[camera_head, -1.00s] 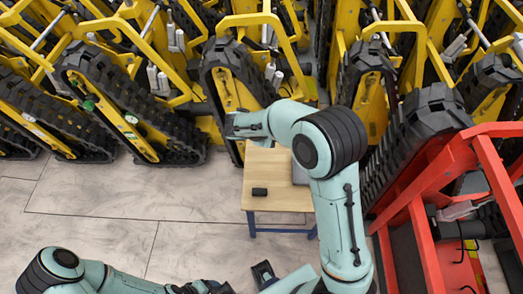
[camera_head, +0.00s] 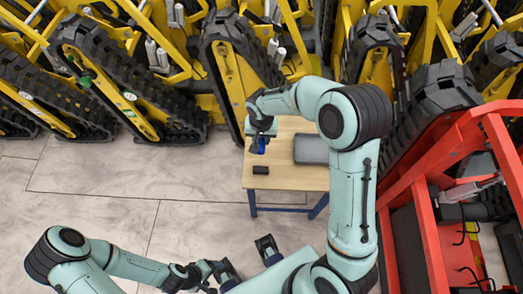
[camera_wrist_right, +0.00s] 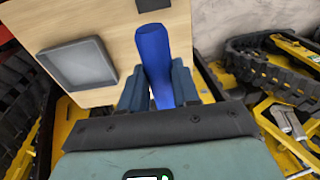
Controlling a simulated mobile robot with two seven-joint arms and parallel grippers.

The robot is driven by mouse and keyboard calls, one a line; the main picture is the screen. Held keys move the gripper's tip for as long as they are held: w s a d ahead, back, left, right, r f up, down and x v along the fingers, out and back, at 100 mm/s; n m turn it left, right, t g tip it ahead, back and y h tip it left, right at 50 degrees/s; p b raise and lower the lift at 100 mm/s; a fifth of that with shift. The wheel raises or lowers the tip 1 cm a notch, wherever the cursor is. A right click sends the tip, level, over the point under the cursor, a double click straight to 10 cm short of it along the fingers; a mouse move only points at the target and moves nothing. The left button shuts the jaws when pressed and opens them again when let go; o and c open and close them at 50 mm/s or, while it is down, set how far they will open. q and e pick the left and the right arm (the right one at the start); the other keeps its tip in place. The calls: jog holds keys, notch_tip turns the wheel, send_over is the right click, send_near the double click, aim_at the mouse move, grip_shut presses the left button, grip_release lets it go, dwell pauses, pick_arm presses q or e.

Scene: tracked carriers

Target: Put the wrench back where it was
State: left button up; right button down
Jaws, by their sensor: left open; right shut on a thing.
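My right gripper (camera_head: 259,138) is over the left back part of a small wooden table (camera_head: 290,180). It is shut on a smooth blue object (camera_head: 261,145), apparently the wrench's handle. In the right wrist view the blue handle (camera_wrist_right: 153,55) stands between the two fingers (camera_wrist_right: 157,85) and points out over the tabletop (camera_wrist_right: 120,50). The rest of the wrench is hidden, and I cannot tell whether it touches the table. My left gripper (camera_head: 246,262) is open and empty, low in front of the table.
A grey shallow tray (camera_head: 311,149) lies on the table's right; it also shows in the wrist view (camera_wrist_right: 77,64). A small black block (camera_head: 261,170) lies near the front edge. Yellow tracked carriers (camera_head: 130,95) crowd behind, a red frame (camera_head: 420,210) stands right. Floor at left is clear.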

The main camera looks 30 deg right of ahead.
notch_tip(320, 180, down, 13)
jog(key=shift+r+b, duration=0.15)
jog(key=shift+b, duration=0.2)
jog(key=c, duration=0.8)
grip_release()
jog(key=shift+r, duration=0.1)
